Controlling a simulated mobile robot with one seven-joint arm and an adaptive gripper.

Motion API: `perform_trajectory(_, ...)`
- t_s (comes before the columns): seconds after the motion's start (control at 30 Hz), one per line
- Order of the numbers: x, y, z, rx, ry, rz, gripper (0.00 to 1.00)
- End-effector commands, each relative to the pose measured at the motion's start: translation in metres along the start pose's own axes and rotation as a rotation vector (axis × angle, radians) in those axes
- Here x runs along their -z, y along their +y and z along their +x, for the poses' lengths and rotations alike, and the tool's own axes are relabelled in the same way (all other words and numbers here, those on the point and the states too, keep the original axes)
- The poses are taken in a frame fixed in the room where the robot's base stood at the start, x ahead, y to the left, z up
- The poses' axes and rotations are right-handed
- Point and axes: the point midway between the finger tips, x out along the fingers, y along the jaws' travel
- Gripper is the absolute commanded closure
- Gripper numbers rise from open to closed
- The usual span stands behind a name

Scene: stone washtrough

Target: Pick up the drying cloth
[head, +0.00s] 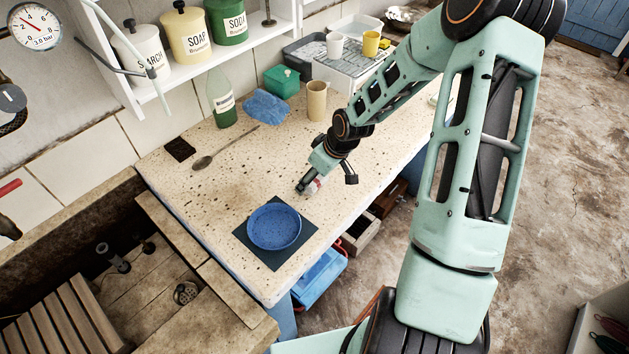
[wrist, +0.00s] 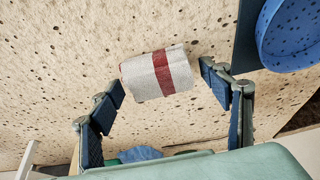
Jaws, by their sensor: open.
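A rolled pale grey cloth with a red stripe (wrist: 145,78), which looks like the drying cloth, lies on the speckled stone worktop. In the head view only a small part of the roll (head: 314,186) shows beside my gripper (head: 308,187). In the wrist view my gripper (wrist: 161,82) is open, one finger to each side of the roll. The right fingertip looks close to the roll's right end, and a gap shows at the left. I cannot tell whether either finger touches it. Nothing is held.
A blue bowl (head: 274,227) stands on a dark mat (head: 244,235) left of my gripper. A beige mug (head: 316,100), a crumpled blue cloth (head: 266,106), a green bottle (head: 221,100) and a spoon (head: 222,148) are farther back. The sink (head: 150,270) lies at lower left.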

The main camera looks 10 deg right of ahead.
Motion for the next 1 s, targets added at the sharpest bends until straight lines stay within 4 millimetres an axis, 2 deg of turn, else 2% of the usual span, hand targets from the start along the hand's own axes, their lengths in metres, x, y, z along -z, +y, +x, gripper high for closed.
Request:
perform_trajectory(0.13,0.0,0.0,0.0,-0.001,0.0,0.0,0.31)
perform_trajectory(0.53,0.0,0.0,-0.001,-0.001,0.001,0.0,0.74)
perform_trajectory(0.83,0.001,0.001,-0.003,-0.001,0.001,0.0,0.74)
perform_trajectory(1.0,0.007,0.002,-0.016,-0.004,0.002,0.0,0.74)
